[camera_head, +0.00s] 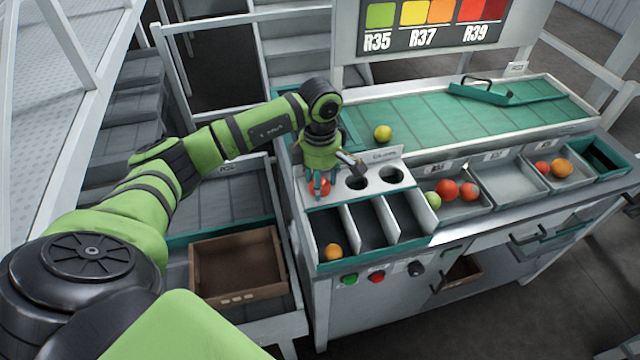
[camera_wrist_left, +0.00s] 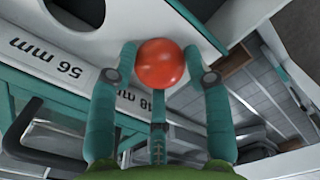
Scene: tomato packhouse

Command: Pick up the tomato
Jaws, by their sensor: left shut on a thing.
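A red tomato (camera_head: 321,187) is held in my left gripper (camera_head: 318,186) above the left end of the sizing plate with round holes (camera_head: 390,160). In the left wrist view the tomato (camera_wrist_left: 160,63) sits between the teal fingers of my left gripper (camera_wrist_left: 162,75), which are shut on it. The gripper partly hides the plate's left end in the head view. My right gripper is not in view.
Three chutes (camera_head: 318,222) lie below the plate; the left one holds an orange tomato (camera_head: 333,251). A yellow tomato (camera_head: 383,133) lies on the green belt (camera_head: 430,125). Grey bins to the right hold several tomatoes (camera_head: 468,191). A brown crate (camera_head: 238,240) stands at lower left.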

